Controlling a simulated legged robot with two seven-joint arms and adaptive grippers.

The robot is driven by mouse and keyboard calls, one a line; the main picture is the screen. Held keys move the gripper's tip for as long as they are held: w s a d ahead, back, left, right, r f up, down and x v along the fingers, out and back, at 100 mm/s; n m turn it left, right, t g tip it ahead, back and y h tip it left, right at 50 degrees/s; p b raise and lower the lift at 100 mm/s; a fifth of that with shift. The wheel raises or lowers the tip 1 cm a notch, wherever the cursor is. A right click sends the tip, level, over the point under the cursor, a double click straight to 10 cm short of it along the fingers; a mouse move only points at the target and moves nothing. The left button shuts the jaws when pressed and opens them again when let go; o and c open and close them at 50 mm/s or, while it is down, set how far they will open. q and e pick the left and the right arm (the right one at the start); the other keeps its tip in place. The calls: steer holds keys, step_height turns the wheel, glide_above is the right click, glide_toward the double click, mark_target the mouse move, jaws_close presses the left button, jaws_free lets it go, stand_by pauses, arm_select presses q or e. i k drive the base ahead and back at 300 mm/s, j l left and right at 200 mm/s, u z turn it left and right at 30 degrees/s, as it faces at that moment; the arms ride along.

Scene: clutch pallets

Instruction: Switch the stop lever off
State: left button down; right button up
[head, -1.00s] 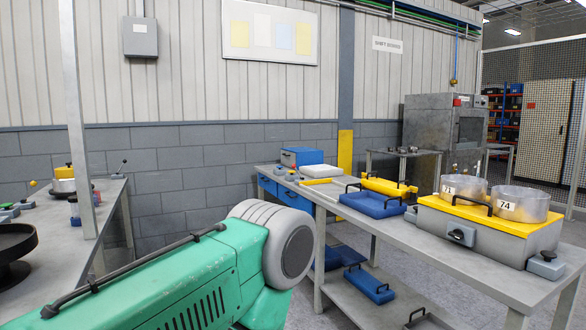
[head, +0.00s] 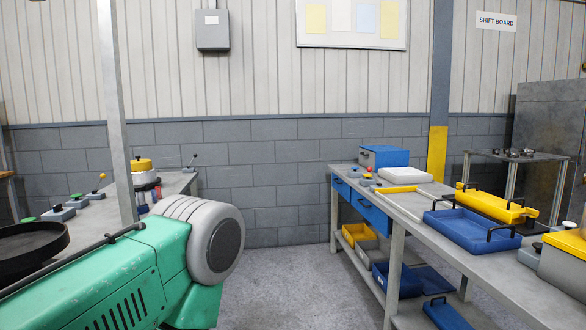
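A small lever with a black knob (head: 191,162) stands tilted at the far right end of the left bench (head: 180,184). I cannot tell from the picture which one is the stop lever. A green arm link of mine with a grey rounded joint fills the lower left and hides part of the left bench. Neither of my grippers is in view.
A pole (head: 115,120) rises in front of the left bench, near a yellow-topped pot (head: 142,165) and a black round tray (head: 30,240). The right bench (head: 430,229) carries a blue tray (head: 470,229) and a yellow tray (head: 497,204). Clear floor (head: 280,275) lies between the benches.

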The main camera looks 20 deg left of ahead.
mark_target(369, 170)
steer(key=i+j+u, duration=0.15)
steer(key=i+u, duration=0.15)
steer(key=i, duration=0.35)
steer(key=i+u, duration=0.3)
steer(key=i, duration=0.3)
steer(key=i+j+z, duration=0.1)
steer(key=i+z, duration=0.35)
steer(key=i+j+z, duration=0.25)
steer(key=i+z, duration=0.25)
steer(key=i+j+z, duration=0.25)
steer(key=j+z, duration=0.2)
steer(key=i+j+z, duration=0.25)
steer(key=j+z, duration=0.2)
